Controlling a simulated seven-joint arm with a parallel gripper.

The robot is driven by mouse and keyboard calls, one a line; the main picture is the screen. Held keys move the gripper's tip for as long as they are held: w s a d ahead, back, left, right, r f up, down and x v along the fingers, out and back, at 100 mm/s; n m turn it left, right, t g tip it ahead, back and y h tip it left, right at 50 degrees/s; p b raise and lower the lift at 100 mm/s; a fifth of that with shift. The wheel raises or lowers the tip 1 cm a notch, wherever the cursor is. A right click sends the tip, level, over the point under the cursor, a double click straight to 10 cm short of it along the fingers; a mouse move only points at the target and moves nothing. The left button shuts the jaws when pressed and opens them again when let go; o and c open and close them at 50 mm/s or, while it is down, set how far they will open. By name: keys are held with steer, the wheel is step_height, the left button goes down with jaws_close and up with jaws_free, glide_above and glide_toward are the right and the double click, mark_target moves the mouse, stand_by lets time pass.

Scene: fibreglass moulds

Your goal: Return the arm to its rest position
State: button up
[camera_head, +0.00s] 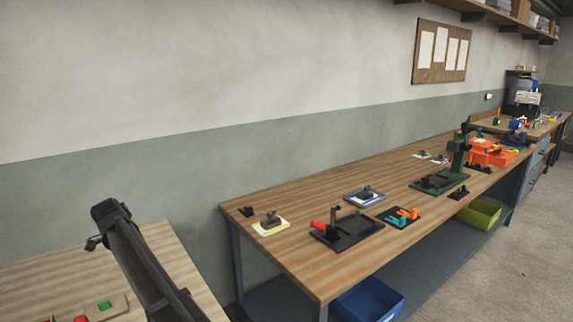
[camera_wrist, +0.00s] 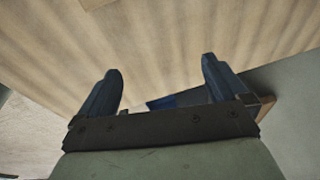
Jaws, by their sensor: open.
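My gripper (camera_wrist: 160,66) shows in the wrist view with its two dark blue fingers spread wide apart. Nothing is between the fingertips, and the gripper is open and empty. Beyond the fingers is a pale wooden surface (camera_wrist: 180,30), which the fingers do not visibly touch. In the head view my dark arm (camera_head: 145,262) rises from the bottom edge at the lower left, in front of a wooden table. I cannot make out the fingers in that view.
A table (camera_head: 185,255) at the lower left holds a wooden board (camera_head: 122,303) with red and green pieces. To its right, across a gap, a long workbench (camera_head: 290,265) carries a black fixture (camera_head: 350,232), a green press (camera_head: 458,158) and an orange bin (camera_head: 488,155). A blue bin (camera_head: 368,302) sits below.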

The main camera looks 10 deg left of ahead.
steer(key=w+d+f+t+h, duration=0.2)
steer(key=w+d+f+t, duration=0.15)
steer(key=w+d, duration=0.8)
steer(key=w+d+f+t+h, duration=0.25)
steer(key=w+d+f, duration=0.25)
steer(key=w+d, duration=0.65)
steer(key=s+d+f+n+g, duration=0.1)
steer(key=s+d+f+g, duration=0.35)
steer(key=d+f, duration=1.2)
steer(key=s+d+f+n+g+y, duration=0.1)
steer(key=s+d+f+n+g, duration=0.1)
steer(key=s+d+f, duration=0.85)
steer(key=s+d+f+n+g+y, duration=0.1)
steer(key=s+d+f+g, duration=0.2)
steer(key=s+d+f, duration=0.75)
steer(key=s+d+f+n+g+y, duration=0.1)
steer(key=s+d+f+n+g, duration=0.1)
steer(key=s, duration=0.9)
steer(key=s+d+f+n+g+y, duration=0.1)
steer(key=s+d, duration=0.4)
steer(key=s, duration=0.6)
steer(key=s+d+f+n+g+y, duration=0.1)
steer(key=s+d+f+n+g, duration=0.2)
steer(key=s, duration=0.9)
steer(key=shift+d+f, duration=0.4)
steer(key=shift+d, duration=0.3)
